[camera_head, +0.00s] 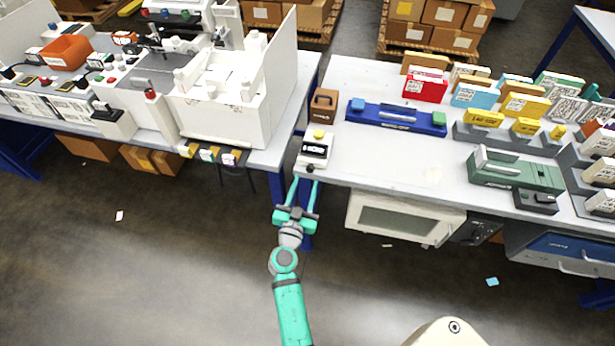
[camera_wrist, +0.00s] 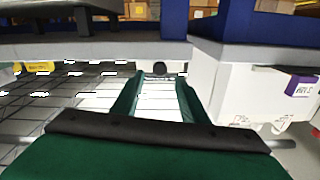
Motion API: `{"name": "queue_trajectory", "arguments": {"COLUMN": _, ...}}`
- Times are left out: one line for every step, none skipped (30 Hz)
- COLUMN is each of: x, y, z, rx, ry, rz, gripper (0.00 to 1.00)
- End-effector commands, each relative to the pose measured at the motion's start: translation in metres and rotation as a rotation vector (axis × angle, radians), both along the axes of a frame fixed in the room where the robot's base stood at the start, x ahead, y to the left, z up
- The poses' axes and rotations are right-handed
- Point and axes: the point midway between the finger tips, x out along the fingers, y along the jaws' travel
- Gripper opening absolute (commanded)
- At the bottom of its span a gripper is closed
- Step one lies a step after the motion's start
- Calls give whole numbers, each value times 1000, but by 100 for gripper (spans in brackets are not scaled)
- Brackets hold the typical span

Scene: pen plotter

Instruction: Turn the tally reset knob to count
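A small white box (camera_head: 315,151) with a dark label and a yellow button on top stands at the left front corner of the right-hand table. A small dark round knob (camera_head: 310,168) is on its front side; I take this to be the tally knob. In the wrist view a dark round knob (camera_wrist: 160,68) shows just beyond the fingertips, between them in the picture. Its pointer and markings are too small to read. My gripper (camera_head: 305,182) is open and empty, its two green fingers (camera_wrist: 157,80) apart, in front of the knob. I cannot tell whether they touch it.
The right-hand table (camera_head: 375,165) carries a brown box (camera_head: 324,104), a blue fixture (camera_head: 396,116) and a green device (camera_head: 516,172).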

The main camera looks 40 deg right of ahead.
Motion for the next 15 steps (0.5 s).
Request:
{"name": "queue_trajectory", "arguments": {"x": 6, "y": -8, "z": 1, "rx": -1, "ry": -1, "rz": -2, "gripper": 40}}
{"name": "queue_trajectory", "arguments": {"x": 8, "y": -11, "z": 1, "rx": -1, "ry": 0, "rz": -2, "gripper": 40}}
{"name": "queue_trajectory", "arguments": {"x": 11, "y": -15, "z": 1, "rx": 0, "ry": -1, "rz": -2, "gripper": 40}}
{"name": "queue_trajectory", "arguments": {"x": 14, "y": -18, "z": 1, "rx": 0, "ry": -1, "rz": -2, "gripper": 40}}
{"name": "queue_trajectory", "arguments": {"x": 16, "y": -20, "z": 0, "rx": 0, "ry": -1, "rz": -2, "gripper": 40}}
{"name": "queue_trajectory", "arguments": {"x": 18, "y": -23, "z": 0, "rx": 1, "ry": -1, "rz": -2, "gripper": 40}}
{"name": "queue_trajectory", "arguments": {"x": 19, "y": -25, "z": 0, "rx": 1, "ry": -1, "rz": -2, "gripper": 40}}
{"name": "queue_trajectory", "arguments": {"x": 21, "y": -26, "z": 0, "rx": 0, "ry": -1, "rz": -2, "gripper": 40}}
{"name": "queue_trajectory", "arguments": {"x": 22, "y": -28, "z": 0, "rx": 0, "ry": -1, "rz": -1, "gripper": 40}}
{"name": "queue_trajectory", "arguments": {"x": 23, "y": -29, "z": 0, "rx": 0, "ry": 0, "rz": -1, "gripper": 40}}
{"name": "queue_trajectory", "arguments": {"x": 24, "y": -29, "z": 0, "rx": 0, "ry": 0, "rz": -1, "gripper": 40}}
{"name": "queue_trajectory", "arguments": {"x": 24, "y": -30, "z": 0, "rx": 0, "ry": 0, "rz": -1, "gripper": 40}}
{"name": "queue_trajectory", "arguments": {"x": 24, "y": -30, "z": 0, "rx": 1, "ry": 1, "rz": 0, "gripper": 40}}
{"name": "queue_trajectory", "arguments": {"x": 25, "y": -30, "z": 0, "rx": 1, "ry": 1, "rz": 0, "gripper": 40}}
{"name": "queue_trajectory", "arguments": {"x": 25, "y": -29, "z": 0, "rx": 1, "ry": 1, "rz": 1, "gripper": 40}}
